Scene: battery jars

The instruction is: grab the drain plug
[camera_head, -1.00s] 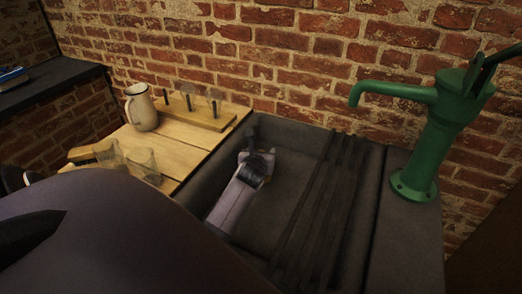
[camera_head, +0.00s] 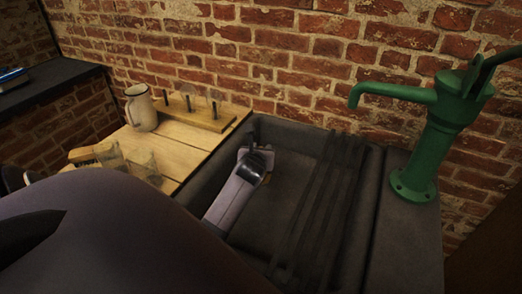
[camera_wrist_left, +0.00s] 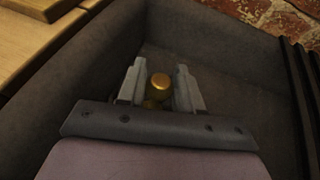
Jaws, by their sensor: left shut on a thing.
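The drain plug (camera_wrist_left: 159,82) is a round brass knob low in the corner of the dark stone sink (camera_wrist_left: 225,85). In the left wrist view it sits between the two grey fingers of my left gripper (camera_wrist_left: 160,72), which is shut on it. More brass shows just below the knob, partly hidden by the gripper body. In the head view my left gripper (camera_head: 258,158) reaches down into the back left of the sink (camera_head: 290,208), and I cannot make out the plug clearly there. My right gripper is not in view.
A dark slatted rack (camera_head: 322,205) lies over the sink's right part. A green hand pump (camera_head: 430,140) stands at the right. On the wooden board (camera_head: 190,150) at the left are a mug (camera_head: 141,108), a peg stand (camera_head: 195,113) and glasses. A brick wall (camera_head: 270,60) closes the back.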

